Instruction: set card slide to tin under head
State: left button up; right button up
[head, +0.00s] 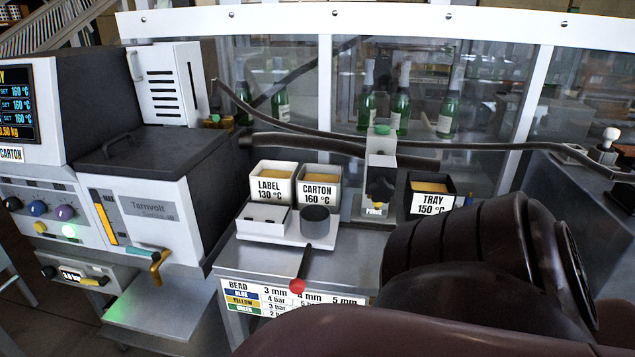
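A white tin marked LABEL 130 °C (272,188) and a white tin marked CARTON 160 °C (318,194) stand side by side on the bench, both with yellow contents. A dark tin marked TRAY 150 °C (431,203) stands further right. An upright grey head unit (381,150) with a green top stands between the CARTON and TRAY tins. A small yellow-and-white piece (375,209) shows low on its front; I cannot tell whether it is the card slide. Neither gripper is in view; my dark arm parts cover the lower right.
A low white fixture (264,220) with a dark round cup (315,220) and a red-knobbed lever (297,286) sits in front of the tins. A BEAD chart (285,300) hangs on the bench front. Green bottles stand behind glass.

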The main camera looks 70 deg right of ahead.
aim_at(271, 222)
jog(key=z, duration=1.95)
